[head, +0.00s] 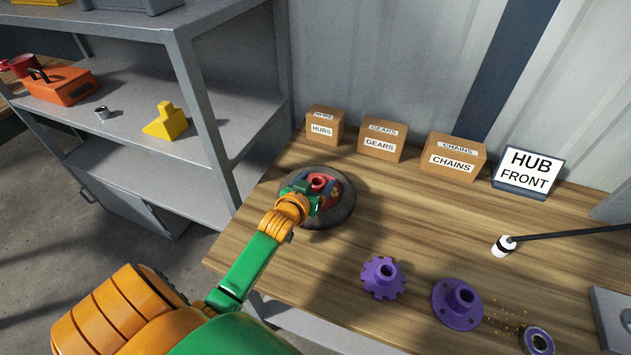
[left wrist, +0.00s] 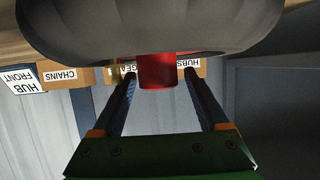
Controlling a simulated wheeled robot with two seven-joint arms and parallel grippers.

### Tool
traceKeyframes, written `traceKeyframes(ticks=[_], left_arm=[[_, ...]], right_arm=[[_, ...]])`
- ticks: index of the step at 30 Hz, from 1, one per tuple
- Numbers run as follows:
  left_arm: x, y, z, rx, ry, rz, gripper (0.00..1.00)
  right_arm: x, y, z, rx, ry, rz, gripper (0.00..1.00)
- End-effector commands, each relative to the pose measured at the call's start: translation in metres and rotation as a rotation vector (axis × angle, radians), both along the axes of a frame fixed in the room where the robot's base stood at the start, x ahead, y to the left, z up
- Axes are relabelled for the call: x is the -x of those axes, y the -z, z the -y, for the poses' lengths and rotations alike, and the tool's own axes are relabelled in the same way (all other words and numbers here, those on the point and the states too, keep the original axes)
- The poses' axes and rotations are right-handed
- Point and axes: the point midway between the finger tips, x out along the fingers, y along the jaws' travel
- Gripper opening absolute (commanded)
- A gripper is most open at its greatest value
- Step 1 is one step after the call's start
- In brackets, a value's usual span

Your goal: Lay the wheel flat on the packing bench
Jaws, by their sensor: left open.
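The wheel (head: 345,206), a dark grey tyre with a red hub, lies flat on the wooden packing bench (head: 400,215) near its left end, hub upward. In the left wrist view its grey tyre (left wrist: 150,25) fills the top, and the red hub (left wrist: 157,70) sticks out from it. My left gripper (head: 318,186) is over the wheel and hides part of its middle. In the left wrist view my left gripper (left wrist: 159,78) is open, with one finger on each side of the red hub and small gaps between. My right gripper is not in view.
Boxes marked hubs (head: 324,127), gears (head: 382,139) and chains (head: 453,160) stand along the back, beside a "HUB FRONT" sign (head: 528,172). Purple parts (head: 383,278) (head: 457,303) lie at the front. A grey shelf (head: 150,85) stands left. The bench's middle is clear.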

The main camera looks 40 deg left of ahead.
Motion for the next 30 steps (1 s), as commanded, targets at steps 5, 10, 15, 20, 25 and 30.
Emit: traceKeyframes(ticks=[5, 10, 15, 20, 25, 30], left_arm=[[0.006, -0.004, 0.003, 0.002, 0.002, 0.001, 0.83], [0.037, -0.018, 0.010, 0.003, 0.002, 0.001, 0.83], [0.078, -0.034, 0.019, 0.003, 0.001, 0.000, 0.83], [0.102, -0.044, 0.025, 0.003, 0.001, 0.001, 0.83], [0.108, -0.046, 0.026, 0.001, 0.001, 0.001, 0.83], [0.108, -0.046, 0.026, 0.001, 0.001, 0.002, 0.83]], right_arm=[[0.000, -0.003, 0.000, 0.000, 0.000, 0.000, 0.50], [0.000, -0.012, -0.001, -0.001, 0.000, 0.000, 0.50], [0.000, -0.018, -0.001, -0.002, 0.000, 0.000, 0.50], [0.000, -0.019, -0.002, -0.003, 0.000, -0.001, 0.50], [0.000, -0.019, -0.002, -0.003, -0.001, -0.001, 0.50], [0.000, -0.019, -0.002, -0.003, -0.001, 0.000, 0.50]])
